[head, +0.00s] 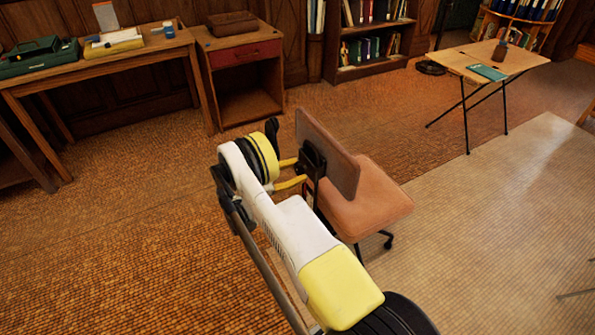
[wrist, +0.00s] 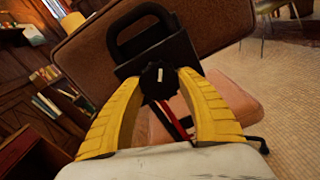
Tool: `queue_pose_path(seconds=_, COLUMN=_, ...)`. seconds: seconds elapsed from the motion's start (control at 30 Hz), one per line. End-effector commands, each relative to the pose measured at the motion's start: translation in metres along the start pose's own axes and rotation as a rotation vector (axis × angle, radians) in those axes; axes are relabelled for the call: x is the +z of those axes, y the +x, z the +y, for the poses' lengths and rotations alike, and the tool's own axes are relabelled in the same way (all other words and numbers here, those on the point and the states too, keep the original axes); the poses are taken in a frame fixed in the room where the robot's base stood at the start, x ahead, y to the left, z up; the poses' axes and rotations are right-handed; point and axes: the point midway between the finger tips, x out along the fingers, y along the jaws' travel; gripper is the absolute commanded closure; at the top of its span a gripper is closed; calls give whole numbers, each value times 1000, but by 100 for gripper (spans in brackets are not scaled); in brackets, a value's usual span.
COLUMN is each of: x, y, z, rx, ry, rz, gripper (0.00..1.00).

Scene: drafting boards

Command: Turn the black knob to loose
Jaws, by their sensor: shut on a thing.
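The black knob (wrist: 152,88) is on the back of a brown office chair (head: 372,200), below a black handle (wrist: 142,28) on the backrest (head: 330,155). The knob has a lobed rim and a short white mark near its top middle, close to upright. My gripper (head: 303,172) has its yellow fingers shut on the knob, one on each side, as the wrist view (wrist: 162,82) shows. In the head view the fingers reach the black bracket behind the backrest, and I cannot make out the knob there.
A wooden desk (head: 120,55) and a cabinet with a red drawer (head: 245,55) stand at the back left. A bookshelf (head: 375,75) is behind. A folding table (head: 500,60) stands at the right. The floor around the chair is clear.

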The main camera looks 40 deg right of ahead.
Motion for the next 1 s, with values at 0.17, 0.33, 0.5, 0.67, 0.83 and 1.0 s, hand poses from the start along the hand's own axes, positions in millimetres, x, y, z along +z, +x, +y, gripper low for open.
queue_pose_path(seconds=0.17, x=2, y=1, z=1, rx=1, ry=-51, rz=-6, gripper=87)
queue_pose_path(seconds=0.33, x=3, y=1, z=1, rx=1, ry=-71, rz=-6, gripper=87)
queue_pose_path(seconds=0.5, x=2, y=1, z=0, rx=0, ry=-75, rz=-6, gripper=87)
queue_pose_path(seconds=0.67, x=2, y=1, z=0, rx=0, ry=-74, rz=-6, gripper=87)
queue_pose_path(seconds=0.83, x=2, y=1, z=0, rx=0, ry=-74, rz=-4, gripper=33)
queue_pose_path(seconds=1.0, x=1, y=0, z=0, rx=0, ry=-74, rz=-3, gripper=33)
